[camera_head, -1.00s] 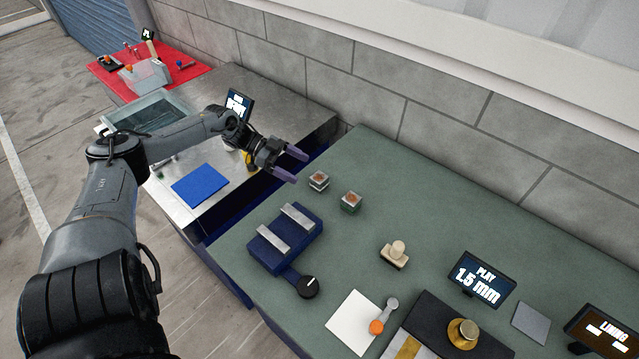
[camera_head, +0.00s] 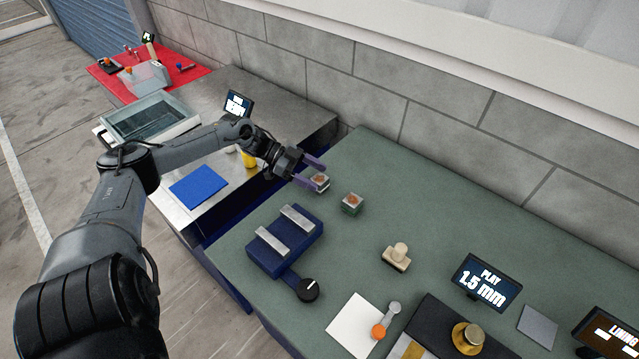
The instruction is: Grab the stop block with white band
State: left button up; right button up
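Two small blocks with brown tops stand on the green bench (camera_head: 440,230). The left one (camera_head: 322,183) looks to have a pale, whitish band and is partly covered by a finger. The right one (camera_head: 352,204) has a darker, greenish band. My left gripper (camera_head: 318,176) has its two purple fingers spread apart. Its tips are right at the pale-banded block, one on its far side and one on its near left side. I cannot tell whether they touch it. My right gripper is not in view.
A blue fixture (camera_head: 285,241) with two metal bars and a black knob (camera_head: 308,289) sits in front of the blocks. A beige stamp-like piece (camera_head: 397,257) stands to the right. A grey block wall (camera_head: 450,115) runs behind the bench.

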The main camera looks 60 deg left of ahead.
pick_arm(q)
grip_shut()
jog(key=shift+r, duration=0.1)
jog(key=shift+r, duration=0.15)
